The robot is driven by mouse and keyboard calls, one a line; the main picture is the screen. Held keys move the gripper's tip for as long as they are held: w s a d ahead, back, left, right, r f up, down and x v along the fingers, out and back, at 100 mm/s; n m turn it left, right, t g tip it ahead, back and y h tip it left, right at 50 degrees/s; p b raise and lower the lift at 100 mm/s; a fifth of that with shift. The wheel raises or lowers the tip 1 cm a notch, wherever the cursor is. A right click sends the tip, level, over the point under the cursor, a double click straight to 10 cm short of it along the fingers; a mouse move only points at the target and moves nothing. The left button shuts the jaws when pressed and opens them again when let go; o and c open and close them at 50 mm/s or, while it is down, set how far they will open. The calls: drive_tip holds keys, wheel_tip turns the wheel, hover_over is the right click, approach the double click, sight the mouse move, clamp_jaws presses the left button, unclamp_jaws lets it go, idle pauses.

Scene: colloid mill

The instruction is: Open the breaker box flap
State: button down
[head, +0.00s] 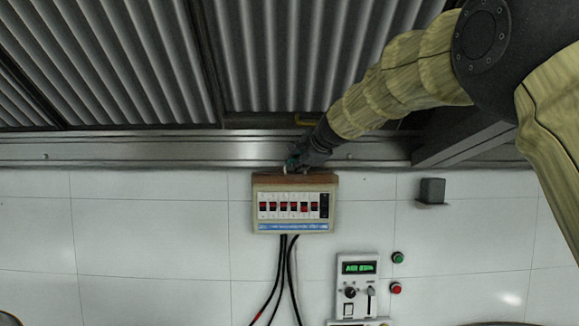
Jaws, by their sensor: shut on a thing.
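The breaker box (262,226) is a cream case on the white tiled wall, with a row of black and red switches uncovered on its front. Its flap (315,179) shows as a brown strip along the top of the box, raised clear of the switches and seen nearly edge-on. The fingertips are small and dark here, so the exact grip is hard to see.
Black cables (284,265) hang below the box. A control panel (357,290) with a green display sits lower right, beside a green button (398,257) and a red button (396,288). A small dark box (431,191) is on the wall at right. A metal beam (130,150) runs above.

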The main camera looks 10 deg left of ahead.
drive_tip(key=shift+w+d+f, duration=0.1)
drive_tip(key=shift+w+d, duration=0.05)
idle(0.3)
drive_tip(key=c, duration=1.6)
unclamp_jaws()
drive_tip(key=shift+w+d, duration=0.1)
